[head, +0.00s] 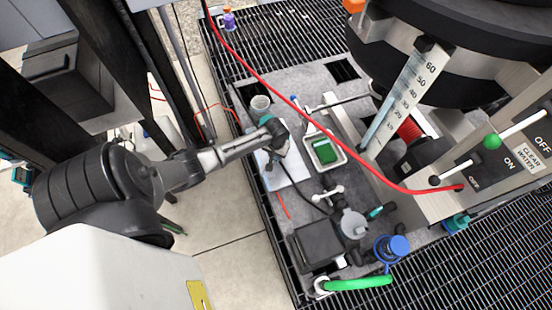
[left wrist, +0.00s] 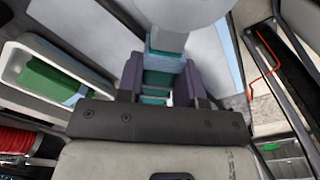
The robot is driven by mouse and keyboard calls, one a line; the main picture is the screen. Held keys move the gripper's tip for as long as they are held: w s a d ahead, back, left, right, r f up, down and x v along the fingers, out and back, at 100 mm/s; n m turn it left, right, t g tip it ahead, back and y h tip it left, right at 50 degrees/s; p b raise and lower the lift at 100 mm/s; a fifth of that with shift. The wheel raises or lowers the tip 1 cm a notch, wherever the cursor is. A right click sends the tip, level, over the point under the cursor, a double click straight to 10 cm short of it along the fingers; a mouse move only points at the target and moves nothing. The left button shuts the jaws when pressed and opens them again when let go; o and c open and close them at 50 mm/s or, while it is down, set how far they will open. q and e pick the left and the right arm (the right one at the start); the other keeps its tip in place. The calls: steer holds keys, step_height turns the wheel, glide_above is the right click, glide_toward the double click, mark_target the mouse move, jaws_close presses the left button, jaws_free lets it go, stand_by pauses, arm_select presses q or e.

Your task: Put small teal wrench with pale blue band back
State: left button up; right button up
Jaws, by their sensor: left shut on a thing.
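My left gripper (head: 279,143) reaches in from the left and hangs over a white board (head: 289,172) on the grey work deck. The left wrist view shows its purple fingers (left wrist: 161,82) shut on the small teal wrench with a pale blue band (left wrist: 164,66). The wrench is largely covered by the fingers, and its far end meets a pale rounded shape (left wrist: 182,12) that I cannot identify for certain. In the head view the wrench is mostly hidden by the gripper. My right gripper is not in view.
A white tray (head: 341,158) with a green block (head: 324,151) stands right of the gripper; the left wrist view shows this tray (left wrist: 15,62) too. A pale cup (head: 260,104) stands behind. A red hose (head: 300,108) crosses the deck. A dark box (head: 318,245) sits nearer the front.

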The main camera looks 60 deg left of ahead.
mark_target(276, 158)
arm_select(q)
step_height(276, 158, down, 4)
steer(key=shift+r+b, duration=0.15)
steer(key=shift+b, duration=0.55)
steer(key=shift+f, duration=0.2)
steer(key=o, duration=1)
